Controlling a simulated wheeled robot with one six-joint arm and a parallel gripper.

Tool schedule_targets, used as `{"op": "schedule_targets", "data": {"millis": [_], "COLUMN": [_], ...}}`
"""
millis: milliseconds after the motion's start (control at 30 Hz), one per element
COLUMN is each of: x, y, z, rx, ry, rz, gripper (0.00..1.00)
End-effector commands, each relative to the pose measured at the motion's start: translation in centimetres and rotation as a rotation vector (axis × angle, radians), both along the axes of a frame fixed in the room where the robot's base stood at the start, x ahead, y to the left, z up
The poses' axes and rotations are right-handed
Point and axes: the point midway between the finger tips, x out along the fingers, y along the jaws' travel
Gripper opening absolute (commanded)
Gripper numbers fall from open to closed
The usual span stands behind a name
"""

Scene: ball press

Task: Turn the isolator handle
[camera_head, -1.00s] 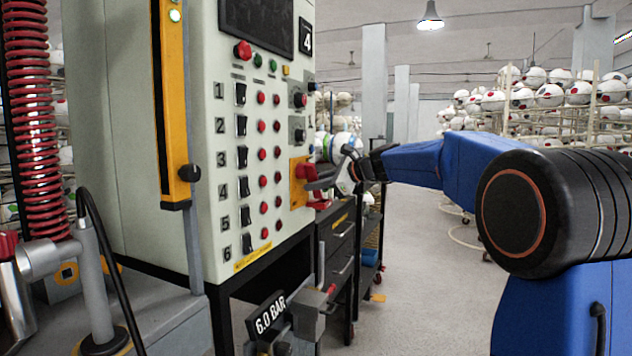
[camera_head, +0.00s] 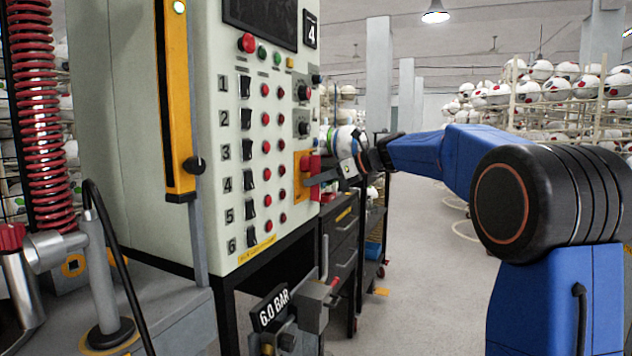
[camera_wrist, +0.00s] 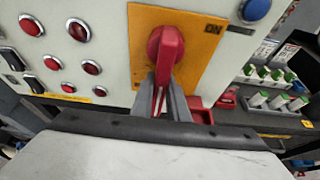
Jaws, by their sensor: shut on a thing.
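The isolator handle (camera_wrist: 166,52) is red and sits on a yellow plate (camera_wrist: 205,40) with "ON" printed at its upper right in the wrist view. The handle points down towards my gripper there. My gripper (camera_wrist: 165,100) is shut on the lower end of the handle, with a grey finger on each side. In the head view the red handle (camera_head: 312,165) shows on the yellow plate (camera_head: 297,178) at the panel's right edge. My gripper (camera_head: 326,177) reaches it from the right, and its fingertips are partly hidden there.
The grey control panel (camera_head: 222,185) carries rows of black switches and red buttons. A dark drawer cabinet (camera_head: 343,245) stands below and right of it. A "6.0 BAR" sign (camera_head: 270,308) is at the front. Ball racks fill the back; the floor (camera_head: 420,290) at right is clear.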

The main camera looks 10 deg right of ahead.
Motion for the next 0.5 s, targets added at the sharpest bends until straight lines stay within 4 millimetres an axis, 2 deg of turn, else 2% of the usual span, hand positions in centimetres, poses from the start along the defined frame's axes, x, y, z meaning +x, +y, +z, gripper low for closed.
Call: {"op": "schedule_targets", "data": {"millis": [400, 433, 500], "x": [-0.08, -0.08, -0.07], "y": [0.06, 0.06, 0.06], "z": [-0.04, -0.04, -0.03], "rx": [0.006, 0.005, 0.005], "ry": [0.008, 0.008, 0.008], "rz": [0.001, 0.002, 0.002], "gripper": [0.00, 0.21, 0.33]}}
